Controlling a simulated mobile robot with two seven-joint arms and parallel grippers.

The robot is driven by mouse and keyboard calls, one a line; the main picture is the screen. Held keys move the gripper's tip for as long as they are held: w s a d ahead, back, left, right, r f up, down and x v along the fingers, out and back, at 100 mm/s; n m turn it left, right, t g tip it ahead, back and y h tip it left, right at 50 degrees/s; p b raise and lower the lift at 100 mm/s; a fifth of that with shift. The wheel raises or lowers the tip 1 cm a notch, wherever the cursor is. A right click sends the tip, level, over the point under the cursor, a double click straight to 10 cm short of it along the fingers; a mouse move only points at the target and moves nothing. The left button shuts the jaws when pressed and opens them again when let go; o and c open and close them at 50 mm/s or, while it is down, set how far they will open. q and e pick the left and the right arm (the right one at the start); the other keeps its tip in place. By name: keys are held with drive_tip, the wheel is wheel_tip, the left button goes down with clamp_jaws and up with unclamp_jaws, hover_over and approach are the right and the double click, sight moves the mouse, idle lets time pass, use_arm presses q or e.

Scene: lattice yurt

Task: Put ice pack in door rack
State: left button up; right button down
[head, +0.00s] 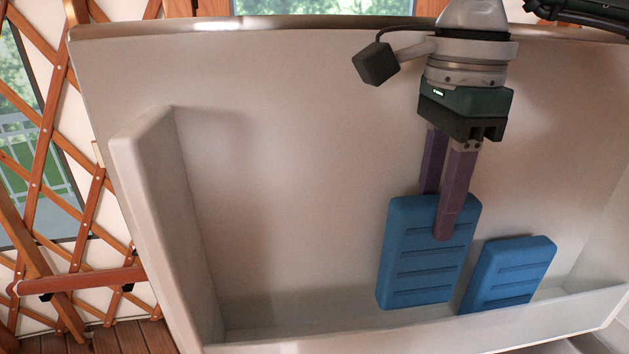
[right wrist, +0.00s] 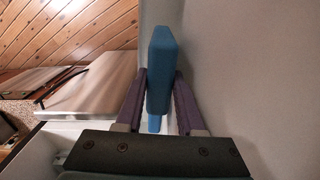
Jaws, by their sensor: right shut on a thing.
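The blue ice pack (head: 407,248), ribbed and rectangular, is upright with a slight tilt, its upper part between the fingers of my right gripper (head: 442,215), which is shut on it. In the right wrist view the ice pack (right wrist: 159,75) shows edge-on between both fingers (right wrist: 158,100). The door rack (head: 300,335) is the pale trough along the bottom of the door panel. The pack's lower edge is at the rack's front wall; I cannot tell whether it touches the rack floor. My left gripper is not in view.
A second blue pack (head: 508,270) leans in the rack just right of the held one, its bottom hidden by the front wall. The rack's left part is empty up to its raised side wall (head: 150,190). Wooden lattice (head: 60,180) stands left of the door.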

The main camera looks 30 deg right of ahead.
sight(422, 258)
wheel_tip(422, 258, down, 3)
drive_tip(key=shift+f+b, duration=0.2)
drive_tip(key=shift+b, duration=0.35)
wheel_tip(422, 258, down, 4)
drive_tip(key=shift+r+b, duration=0.2)
drive_tip(key=shift+b, duration=0.85)
drive_tip(key=shift+f, duration=0.3)
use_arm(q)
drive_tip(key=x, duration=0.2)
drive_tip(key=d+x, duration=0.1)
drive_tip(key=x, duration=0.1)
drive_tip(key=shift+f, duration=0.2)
use_arm(e)
drive_tip(key=shift+w+r, duration=0.1)
drive_tip(key=c, duration=0.5)
unclamp_jaws()
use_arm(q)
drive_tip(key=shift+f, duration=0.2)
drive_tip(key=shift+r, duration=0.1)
